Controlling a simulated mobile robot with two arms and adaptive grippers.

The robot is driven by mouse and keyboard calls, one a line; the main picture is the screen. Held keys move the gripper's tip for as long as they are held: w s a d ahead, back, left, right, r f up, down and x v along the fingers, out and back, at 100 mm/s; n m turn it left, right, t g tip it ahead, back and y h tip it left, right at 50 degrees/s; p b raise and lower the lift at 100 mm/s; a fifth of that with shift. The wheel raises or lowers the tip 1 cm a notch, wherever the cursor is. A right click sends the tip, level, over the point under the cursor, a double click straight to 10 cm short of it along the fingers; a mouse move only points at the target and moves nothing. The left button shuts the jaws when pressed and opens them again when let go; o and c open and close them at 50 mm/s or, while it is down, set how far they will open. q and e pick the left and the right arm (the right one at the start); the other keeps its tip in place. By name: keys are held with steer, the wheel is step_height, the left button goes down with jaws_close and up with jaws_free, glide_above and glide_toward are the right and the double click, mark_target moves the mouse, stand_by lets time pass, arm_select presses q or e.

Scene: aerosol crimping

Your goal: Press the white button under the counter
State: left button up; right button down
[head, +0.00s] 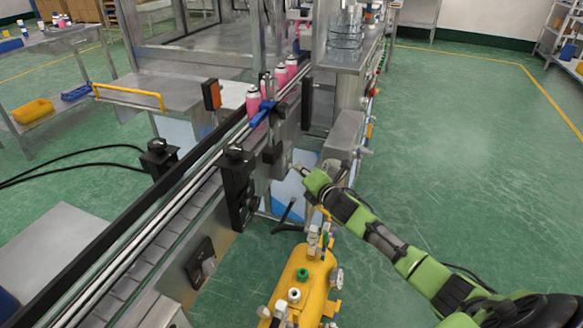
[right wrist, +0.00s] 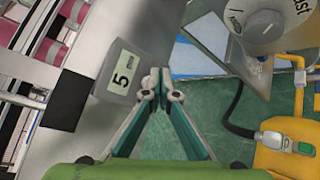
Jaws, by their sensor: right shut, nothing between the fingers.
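No white button can be clearly made out in the head view. A grey box with a "5" label (right wrist: 122,72) is just left of the fingertips. My left gripper is not in view.
A conveyor (head: 150,230) with several pink cans, one at the front (head: 253,104), runs beside the gripper. A yellow tank (head: 303,283) with valves stands below the arm. A black hose (right wrist: 232,112) hangs right of the fingers. Green floor (head: 460,150) is clear at right.

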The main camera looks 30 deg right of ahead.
steer(key=shift+w+a, duration=0.3)
steer(key=shift+w, duration=0.05)
stand_by(0.7)
steer(key=shift+s, duration=0.1)
steer(key=shift+s+d+p, duration=0.35)
steer(key=shift+s+d, duration=0.2)
steer(key=shift+s+d+p, duration=0.75)
steer(key=shift+s+d, duration=0.9)
steer(key=shift+s, duration=0.3)
